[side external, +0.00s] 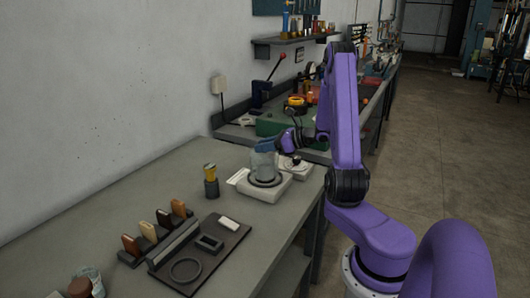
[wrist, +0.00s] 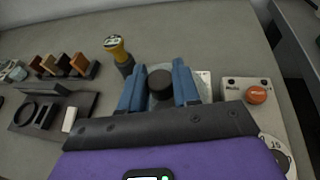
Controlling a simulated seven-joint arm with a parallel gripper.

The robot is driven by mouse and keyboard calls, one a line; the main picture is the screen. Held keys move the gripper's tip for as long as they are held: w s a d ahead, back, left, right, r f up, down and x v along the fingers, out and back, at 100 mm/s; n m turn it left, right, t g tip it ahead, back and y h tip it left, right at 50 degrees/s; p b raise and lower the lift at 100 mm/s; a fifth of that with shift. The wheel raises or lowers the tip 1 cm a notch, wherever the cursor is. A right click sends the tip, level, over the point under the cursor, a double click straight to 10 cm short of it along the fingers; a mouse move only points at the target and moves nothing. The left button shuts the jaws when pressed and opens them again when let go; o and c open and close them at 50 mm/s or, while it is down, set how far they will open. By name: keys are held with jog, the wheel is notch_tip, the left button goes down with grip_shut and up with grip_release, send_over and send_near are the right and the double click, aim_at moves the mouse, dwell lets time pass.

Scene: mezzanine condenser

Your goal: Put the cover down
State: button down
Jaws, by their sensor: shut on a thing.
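The cover (side external: 263,165) looks like a clear, bluish dome in the side view. It is upright above a dark ring on a pale instrument base (side external: 272,192). I cannot tell whether its rim touches the base. My gripper (side external: 268,147) is at the top of the cover. In the wrist view, the blue fingers of my gripper (wrist: 159,88) are shut on the cover's round black knob (wrist: 160,82). The fingers and knob hide most of the cover there.
A yellow-topped stamp or tool (side external: 210,178) stands left of the base. A dark tray (side external: 200,255) and a rack of several coloured handles (side external: 157,232) lie nearer. An orange button (wrist: 257,95) shows on a pale box. Bare bench (side external: 120,195) lies at left.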

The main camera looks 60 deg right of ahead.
jog(key=shift+f, duration=1.2)
jog(key=c, duration=0.8)
grip_release()
jog(key=shift+a, duration=0.15)
jog(key=shift+s, duration=0.1)
jog(key=v, duration=1.2)
jog(key=a+n+g+y, duration=0.7)
jog(key=a+n+g, duration=0.6)
jog(key=a+n, duration=0.9)
jog(key=s+a+n+h, duration=0.3)
jog(key=s+a+n, duration=0.1)
jog(key=n, duration=0.4)
jog(key=s+a+n+h, duration=0.3)
jog(key=s+n, duration=0.3)
jog(key=n, duration=0.2)
jog(key=s+a+n+h, duration=0.3)
jog(key=s+a+n, duration=0.2)
jog(key=n, duration=0.3)
jog(key=shift+s+a+r+g, duration=0.15)
jog(key=shift+a+r+g, duration=0.15)
jog(key=shift+a, duration=0.25)
